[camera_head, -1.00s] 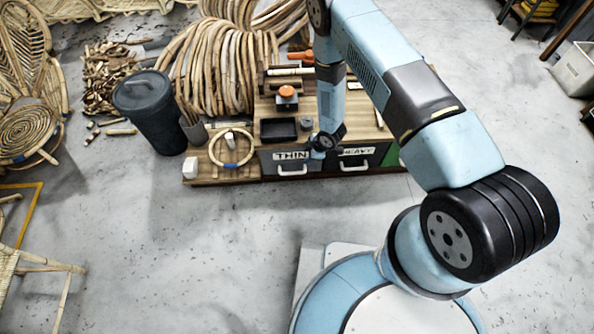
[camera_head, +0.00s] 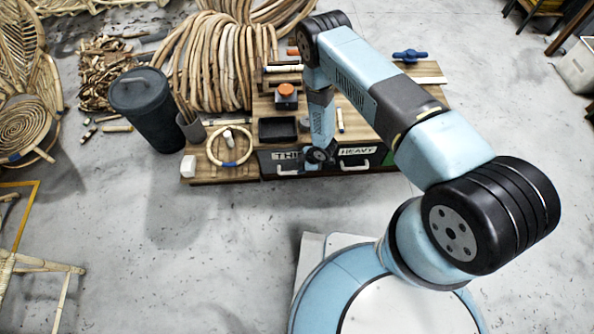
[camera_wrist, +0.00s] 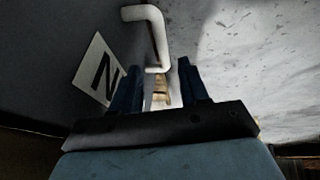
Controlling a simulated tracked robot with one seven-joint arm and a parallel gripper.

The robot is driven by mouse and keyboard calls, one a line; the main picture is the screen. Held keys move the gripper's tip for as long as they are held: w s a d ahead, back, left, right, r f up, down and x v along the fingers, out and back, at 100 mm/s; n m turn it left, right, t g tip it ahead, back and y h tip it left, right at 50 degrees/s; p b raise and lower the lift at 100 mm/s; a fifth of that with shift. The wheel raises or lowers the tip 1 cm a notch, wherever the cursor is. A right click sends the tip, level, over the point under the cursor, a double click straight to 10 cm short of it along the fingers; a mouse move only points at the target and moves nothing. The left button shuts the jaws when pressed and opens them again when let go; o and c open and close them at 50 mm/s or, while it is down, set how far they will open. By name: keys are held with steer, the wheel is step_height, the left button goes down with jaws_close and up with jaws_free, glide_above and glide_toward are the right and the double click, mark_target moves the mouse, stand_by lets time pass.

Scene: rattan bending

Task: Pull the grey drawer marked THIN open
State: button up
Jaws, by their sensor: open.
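The grey drawer marked THIN (camera_head: 268,165) is in the front of the wooden bench, its label partly covered by my wrist in the head view. Its front fills the left of the wrist view, with the end of the label, an N (camera_wrist: 104,75), showing. Its white handle (camera_wrist: 150,28) lies ahead of my gripper, and its near end reaches to between the fingertips. My gripper (camera_wrist: 159,66) is open, with one dark blue finger on each side of that end. I cannot tell whether they touch it. The drawer looks closed.
A second drawer marked HEAVY (camera_head: 358,158) is just right of it. A black tray (camera_head: 278,130) and a rattan ring (camera_head: 230,146) lie on the bench (camera_head: 200,176). A dark bin (camera_head: 150,110) stands to the left. The floor before the bench is clear.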

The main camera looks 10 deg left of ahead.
mark_target(295, 172)
steer(key=x, duration=0.7)
steer(key=shift+a+f, duration=0.1)
steer(key=shift+f, duration=0.25)
steer(key=shift+w, duration=0.1)
jaws_close()
steer(key=shift+r, duration=0.1)
